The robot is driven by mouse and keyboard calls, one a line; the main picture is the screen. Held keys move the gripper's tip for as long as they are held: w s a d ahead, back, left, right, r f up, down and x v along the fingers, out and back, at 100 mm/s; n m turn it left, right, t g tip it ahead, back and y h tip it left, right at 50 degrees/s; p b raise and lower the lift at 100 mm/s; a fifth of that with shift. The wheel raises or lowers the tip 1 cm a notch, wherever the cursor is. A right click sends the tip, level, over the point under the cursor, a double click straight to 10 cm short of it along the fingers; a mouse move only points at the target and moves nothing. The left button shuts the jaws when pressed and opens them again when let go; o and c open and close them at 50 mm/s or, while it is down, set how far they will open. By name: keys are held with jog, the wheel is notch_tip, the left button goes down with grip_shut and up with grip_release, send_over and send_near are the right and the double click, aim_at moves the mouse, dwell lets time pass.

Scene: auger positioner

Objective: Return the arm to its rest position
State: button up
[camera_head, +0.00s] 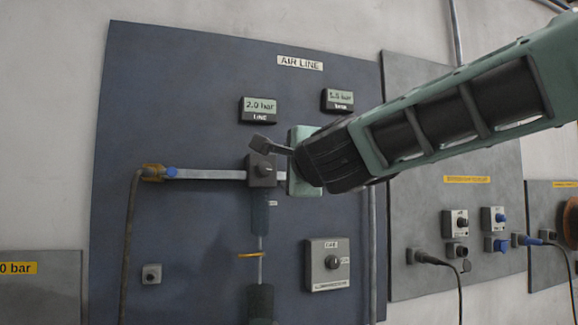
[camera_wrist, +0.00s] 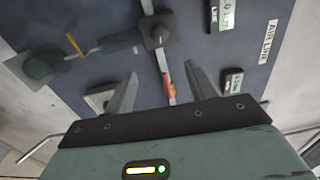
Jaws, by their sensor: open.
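My arm (camera_head: 455,115) reaches in from the upper right in the head view, in front of the blue-grey AIR LINE panel (camera_head: 200,80). My gripper (camera_head: 272,150) is at the panel's middle, near a grey valve block (camera_head: 262,172) on a horizontal pipe (camera_head: 210,174). In the wrist view my gripper (camera_wrist: 160,88) is open, with its two fingers spread and nothing between them that it grips. Contact cannot be told.
Two displays, 2.0 bar (camera_head: 260,110) and another (camera_head: 338,100), sit above. A second grey panel (camera_head: 440,215) with plugs stands right.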

jog(key=s+a+f+n+g+y+p, duration=0.1)
jog(key=s+a+f+n+g+p, duration=0.1)
jog(key=s+f+n+g, duration=0.55)
jog(key=s+a+f+n+g+y+p, duration=0.1)
jog(key=s+f+n+g+p, duration=0.15)
jog(key=s+f+n, duration=0.85)
jog(key=s+d+f+n+g+h+p, duration=0.2)
jog(key=s+d+f+n+g+h, duration=0.2)
jog(key=s+d+f, duration=1.1)
jog(key=s+f+g+h, duration=0.1)
jog(key=g+h, duration=0.1)
jog(key=g, duration=0.1)
jog(key=shift+d+g, duration=0.2)
jog(key=shift+g, duration=0.1)
